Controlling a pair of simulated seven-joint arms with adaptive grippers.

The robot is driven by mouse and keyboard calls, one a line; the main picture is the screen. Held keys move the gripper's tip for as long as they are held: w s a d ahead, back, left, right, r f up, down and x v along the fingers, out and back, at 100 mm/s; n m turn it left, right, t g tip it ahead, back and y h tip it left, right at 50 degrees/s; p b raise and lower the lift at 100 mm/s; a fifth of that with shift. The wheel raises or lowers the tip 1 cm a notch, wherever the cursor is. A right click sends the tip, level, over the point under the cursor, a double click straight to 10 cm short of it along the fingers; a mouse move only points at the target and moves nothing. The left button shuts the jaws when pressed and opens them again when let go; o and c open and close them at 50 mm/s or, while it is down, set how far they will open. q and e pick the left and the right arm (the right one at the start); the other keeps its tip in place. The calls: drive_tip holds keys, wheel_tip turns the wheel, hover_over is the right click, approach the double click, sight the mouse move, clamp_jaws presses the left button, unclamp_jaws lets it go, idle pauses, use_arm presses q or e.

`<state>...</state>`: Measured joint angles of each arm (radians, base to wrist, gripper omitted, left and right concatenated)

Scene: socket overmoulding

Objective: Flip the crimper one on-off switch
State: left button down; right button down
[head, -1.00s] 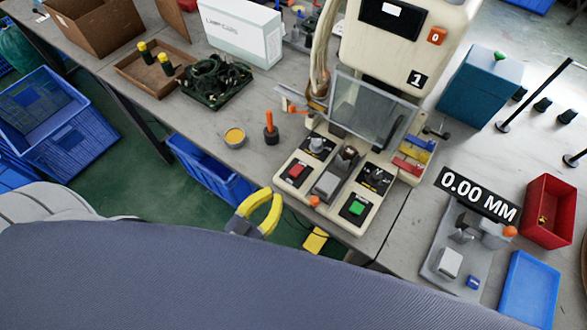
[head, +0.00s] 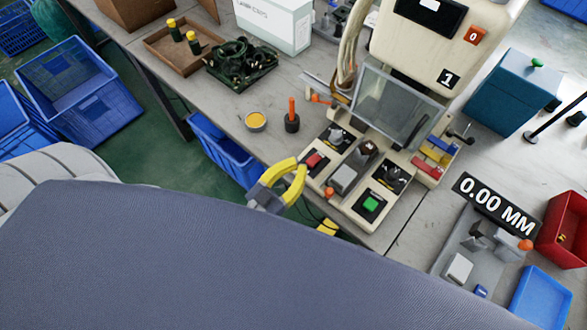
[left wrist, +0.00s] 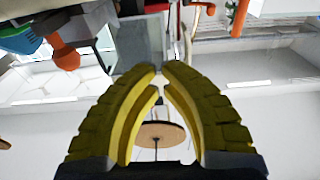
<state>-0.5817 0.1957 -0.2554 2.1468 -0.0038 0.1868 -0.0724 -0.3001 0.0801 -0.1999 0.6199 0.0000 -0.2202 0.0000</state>
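Crimper one (head: 425,50) is the cream machine with a "1" label, at the upper right of the head view. A small orange-red switch marked "0" (head: 474,36) sits on its upper front, right of the dark screen. Its base carries a red button (head: 315,160), a green button (head: 371,204) and black dials. My left gripper (head: 301,168) has yellow curved fingers. It is just off the front left corner of the base, well below the switch. In the left wrist view its fingertips (left wrist: 160,68) come together with nothing seen between them. My right gripper is not in view.
A clear guard (head: 397,105) stands over the crimper base. An orange-handled tool (head: 292,118) and a yellow-filled tin (head: 256,122) stand left of it. A "0.00 MM" gauge (head: 497,204) and a blue tray (head: 541,298) are at the right. A large grey surface covers the foreground.

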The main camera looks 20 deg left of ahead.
sight(311, 165)
use_arm(q)
drive_tip(key=x, duration=0.6)
drive_tip(key=shift+w, duration=0.1)
drive_tip(key=shift+f, duration=0.9)
drive_tip(key=shift+s+f, duration=0.15)
drive_tip(key=shift+f, duration=0.35)
drive_tip(key=shift+s+f, duration=0.15)
drive_tip(key=shift+f, duration=0.35)
